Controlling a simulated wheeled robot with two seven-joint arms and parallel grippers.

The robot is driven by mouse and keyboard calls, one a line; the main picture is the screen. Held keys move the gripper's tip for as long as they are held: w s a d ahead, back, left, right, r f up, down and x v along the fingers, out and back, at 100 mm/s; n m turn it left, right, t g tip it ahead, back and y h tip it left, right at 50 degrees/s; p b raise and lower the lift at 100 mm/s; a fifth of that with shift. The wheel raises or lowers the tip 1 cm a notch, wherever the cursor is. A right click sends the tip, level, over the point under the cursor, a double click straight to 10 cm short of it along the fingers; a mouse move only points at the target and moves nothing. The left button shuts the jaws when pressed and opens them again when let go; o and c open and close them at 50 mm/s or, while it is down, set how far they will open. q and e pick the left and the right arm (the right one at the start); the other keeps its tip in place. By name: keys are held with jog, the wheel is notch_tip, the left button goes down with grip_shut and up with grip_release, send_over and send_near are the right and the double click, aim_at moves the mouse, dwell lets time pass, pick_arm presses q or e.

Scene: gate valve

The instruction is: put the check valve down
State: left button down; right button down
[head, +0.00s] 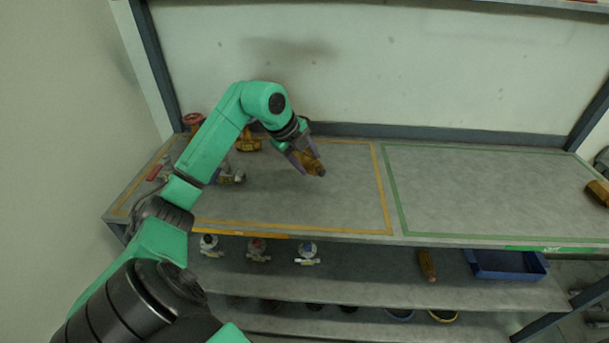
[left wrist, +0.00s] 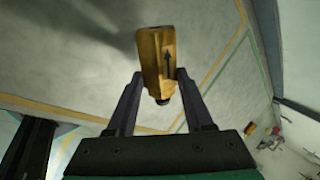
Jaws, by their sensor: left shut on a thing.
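The check valve is a brass-coloured block (left wrist: 158,60) with a dark arrow on its face in the left wrist view. It sits between the fingers of my left gripper (left wrist: 157,95), which is shut on it. In the head view the check valve (head: 314,165) is at the end of my left arm, over the yellow-outlined area (head: 290,228) of the bench top (head: 340,200). Whether it touches the surface I cannot tell. My right gripper is not in view.
Brass and red-handled valves (head: 249,142) stand at the bench's left, partly behind my arm. A green-outlined area (head: 470,185) on the right is mostly bare, with a brass part (head: 598,192) at the far right. Gauges (head: 307,253) and a blue bin (head: 506,264) are on the lower shelf.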

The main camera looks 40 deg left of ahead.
pick_arm(q)
notch_tip(320, 180, down, 5)
jog(key=shift+s+f+p, duration=0.1)
jog(key=shift+f+p, duration=0.1)
jog(key=shift+p, duration=0.2)
jog(key=shift+f, duration=0.15)
jog(key=c, duration=0.6)
grip_release()
jog(key=b+v, duration=0.2)
jog(key=v, duration=1)
jog(key=shift+d+b, duration=0.1)
jog(key=shift+b, duration=0.25)
jog(key=shift+f, duration=0.1)
